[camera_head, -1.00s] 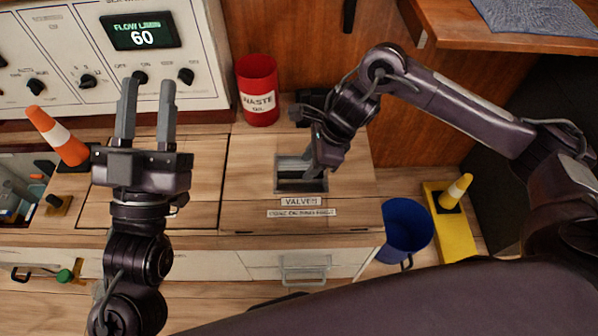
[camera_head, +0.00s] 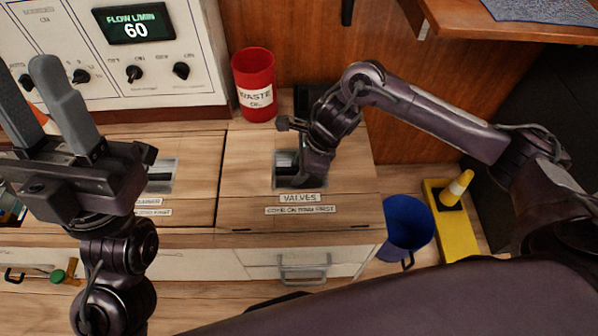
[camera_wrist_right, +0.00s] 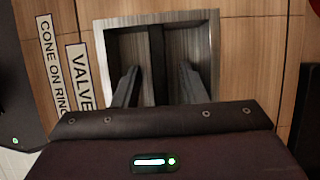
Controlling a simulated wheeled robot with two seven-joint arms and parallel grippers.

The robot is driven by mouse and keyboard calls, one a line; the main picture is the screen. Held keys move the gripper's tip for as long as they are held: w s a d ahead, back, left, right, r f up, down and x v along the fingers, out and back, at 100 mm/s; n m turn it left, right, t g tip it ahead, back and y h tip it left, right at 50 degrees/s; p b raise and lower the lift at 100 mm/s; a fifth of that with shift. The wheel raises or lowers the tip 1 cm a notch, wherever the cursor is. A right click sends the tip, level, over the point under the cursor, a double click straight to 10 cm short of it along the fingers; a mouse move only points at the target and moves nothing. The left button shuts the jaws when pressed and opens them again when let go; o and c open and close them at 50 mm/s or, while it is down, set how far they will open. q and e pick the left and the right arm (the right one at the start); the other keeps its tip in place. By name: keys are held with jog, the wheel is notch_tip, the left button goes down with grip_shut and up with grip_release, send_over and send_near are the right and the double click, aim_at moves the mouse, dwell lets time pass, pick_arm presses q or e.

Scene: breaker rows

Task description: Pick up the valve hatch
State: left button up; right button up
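The valve hatch (camera_head: 245,175) is a flat wooden panel in the bench top, lying level and labelled "VALVES" and "CONE ON RING FIRST". It has a square metal recess (camera_head: 285,158) with a dark bar across it (camera_wrist_right: 157,50). My right gripper (camera_wrist_right: 158,80) reaches into this recess, one finger on each side of the bar. The fingers are apart, with gaps showing beside the bar. In the head view its wrist hides part of the recess. My left gripper (camera_head: 40,95) is open and empty, raised at the left above a second hatch.
A red waste can (camera_head: 255,85) stands behind the hatch. The second hatch's recess (camera_head: 162,175) lies left. A shelf (camera_head: 500,35) overhangs at upper right.

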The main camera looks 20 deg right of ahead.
jog(key=shift+f+b, duration=0.25)
jog(key=shift+b, duration=0.15)
dwell(0.4)
grip_shut()
dwell(1.2)
jog(key=shift+r, duration=0.15)
